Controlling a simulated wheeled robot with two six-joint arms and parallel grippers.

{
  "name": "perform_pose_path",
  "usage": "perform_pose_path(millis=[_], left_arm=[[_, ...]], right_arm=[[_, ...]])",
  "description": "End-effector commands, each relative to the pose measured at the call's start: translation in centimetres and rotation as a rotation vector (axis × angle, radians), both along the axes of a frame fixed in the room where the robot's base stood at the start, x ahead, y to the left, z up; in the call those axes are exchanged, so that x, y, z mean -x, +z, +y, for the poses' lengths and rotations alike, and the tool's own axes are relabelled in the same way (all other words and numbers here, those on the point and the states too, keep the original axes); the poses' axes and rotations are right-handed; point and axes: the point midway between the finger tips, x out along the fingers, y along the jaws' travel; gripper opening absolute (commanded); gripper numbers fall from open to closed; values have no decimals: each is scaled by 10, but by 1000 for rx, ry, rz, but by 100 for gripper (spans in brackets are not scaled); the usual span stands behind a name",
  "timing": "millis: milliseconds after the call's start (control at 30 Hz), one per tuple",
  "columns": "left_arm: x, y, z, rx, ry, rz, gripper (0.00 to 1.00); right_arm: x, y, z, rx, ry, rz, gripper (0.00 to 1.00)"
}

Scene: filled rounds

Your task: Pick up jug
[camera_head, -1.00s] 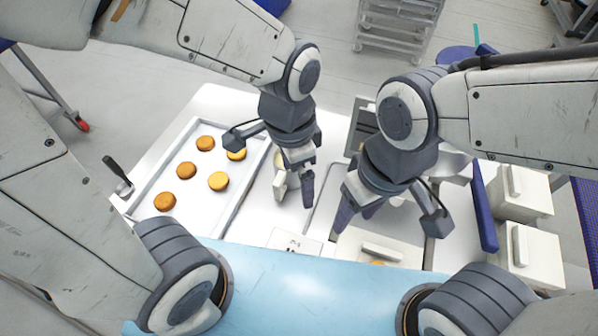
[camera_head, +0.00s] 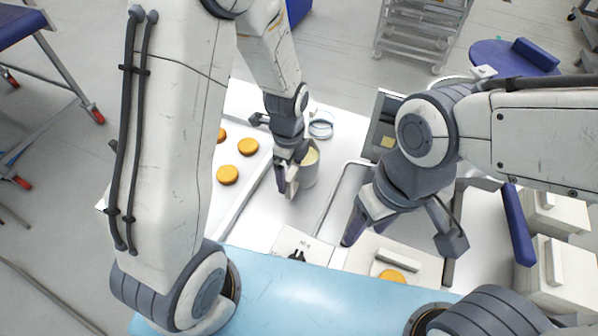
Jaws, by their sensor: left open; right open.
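The jug (camera_head: 311,172) is a pale, upright container with yellowish contents showing at its top. It stands on the white table, right of the tray of rounds. My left gripper (camera_head: 287,186) is open, pointing down at the jug's left side, and partly covers it. I cannot tell whether the fingers touch the jug or stand around its handle. My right gripper (camera_head: 362,226) is open and empty, to the right and nearer, above the area by a pale board with a handle.
A white tray (camera_head: 240,200) with orange-brown rounds (camera_head: 228,174) lies to the left. A clear ring-like dish (camera_head: 321,125) stands behind the jug. A pale board with a handle (camera_head: 397,260) and a round (camera_head: 392,276) are in front. White bins (camera_head: 555,270) stand at right.

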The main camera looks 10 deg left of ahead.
Motion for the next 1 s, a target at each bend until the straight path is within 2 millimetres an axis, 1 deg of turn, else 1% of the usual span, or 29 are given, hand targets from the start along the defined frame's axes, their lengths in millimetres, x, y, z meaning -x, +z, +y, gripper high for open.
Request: perform_pose_path(millis=[167, 300, 400, 600, 633, 667, 700, 767, 800, 867, 900, 1000], left_arm=[[7, -26, -3, -2, -1, 8, 100], [6, -43, -3, -1, 1, 4, 100], [5, -48, -3, 0, 1, 1, 100], [5, -48, -3, 0, 1, 0, 100], [5, -48, -3, 0, 1, 0, 92], [5, -48, -3, 0, 1, 0, 81], [5, -48, -3, 0, 1, 0, 66], [5, -48, -3, 0, 1, 0, 43], [5, -48, -3, 0, 1, 1, 27], [5, -48, -3, 0, 1, 1, 4], [5, -48, -3, 0, 1, 1, 0], [5, -47, -3, 0, 1, -1, 0]], right_arm=[[0, 6, 0, 0, 0, 0, 55], [0, 5, 0, 0, 0, 0, 55], [0, 6, 0, 0, 0, 0, 55], [0, 5, 0, 0, 0, 0, 55], [0, 5, 0, 0, 0, 0, 55], [0, 5, 0, 0, 0, 0, 55], [0, 5, 0, 0, 0, 0, 55], [0, 5, 0, 0, 0, 0, 55], [0, 5, 0, 0, 0, 0, 55], [0, 5, 0, 0, 0, 0, 55], [0, 5, 0, 0, 0, 0, 55], [0, 6, 0, 0, 0, 0, 55]])
